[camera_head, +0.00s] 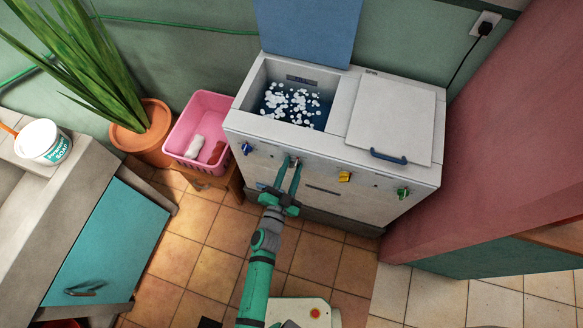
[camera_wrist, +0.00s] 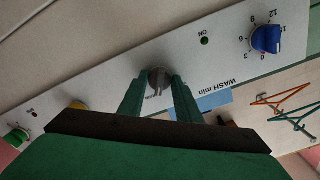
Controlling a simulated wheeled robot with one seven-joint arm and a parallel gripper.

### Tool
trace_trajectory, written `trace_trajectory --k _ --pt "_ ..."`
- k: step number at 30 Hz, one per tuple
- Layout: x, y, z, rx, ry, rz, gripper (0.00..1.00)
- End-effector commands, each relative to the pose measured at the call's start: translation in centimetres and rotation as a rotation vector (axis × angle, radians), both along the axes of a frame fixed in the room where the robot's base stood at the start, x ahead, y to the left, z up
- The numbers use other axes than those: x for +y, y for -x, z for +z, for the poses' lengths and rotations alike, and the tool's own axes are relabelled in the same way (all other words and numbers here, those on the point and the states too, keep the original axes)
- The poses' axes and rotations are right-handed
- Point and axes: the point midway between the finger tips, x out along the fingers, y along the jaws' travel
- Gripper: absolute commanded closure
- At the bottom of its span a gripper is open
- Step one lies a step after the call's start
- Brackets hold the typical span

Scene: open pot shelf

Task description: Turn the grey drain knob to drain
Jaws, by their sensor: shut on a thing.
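The grey drain knob (camera_wrist: 158,82) is on the front panel of the white twin-tub washing machine (camera_head: 384,170). In the wrist view it sits between the two green fingers of my gripper (camera_wrist: 160,90). My gripper (camera_head: 292,163) is shut on the knob, reaching the panel from below in the head view. The knob is mostly hidden by the fingers in the head view. The label next to the knob is partly covered, so its setting cannot be read.
On the same panel are a blue knob (camera_wrist: 266,39) to one side and a yellow knob (camera_head: 344,176) and a green knob (camera_head: 403,193) to the other. The left tub holds foamy water (camera_head: 292,103). A pink basket (camera_head: 199,128) stands left of the machine. Tiled floor is free in front.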

Motion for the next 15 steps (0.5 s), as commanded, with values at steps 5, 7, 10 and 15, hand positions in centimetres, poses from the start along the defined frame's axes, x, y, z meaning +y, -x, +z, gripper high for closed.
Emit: trace_trajectory --k 5,7,10,15 --pt "0.2 0.04 -0.2 -0.032 -0.113 0.004 0.92" --pt "0.2 0.04 -0.2 -0.042 -0.146 0.003 0.92" --pt "0.2 0.05 -0.21 -0.055 -0.186 0.003 0.92" --pt "0.25 0.06 -0.22 -0.068 -0.227 0.004 0.92"
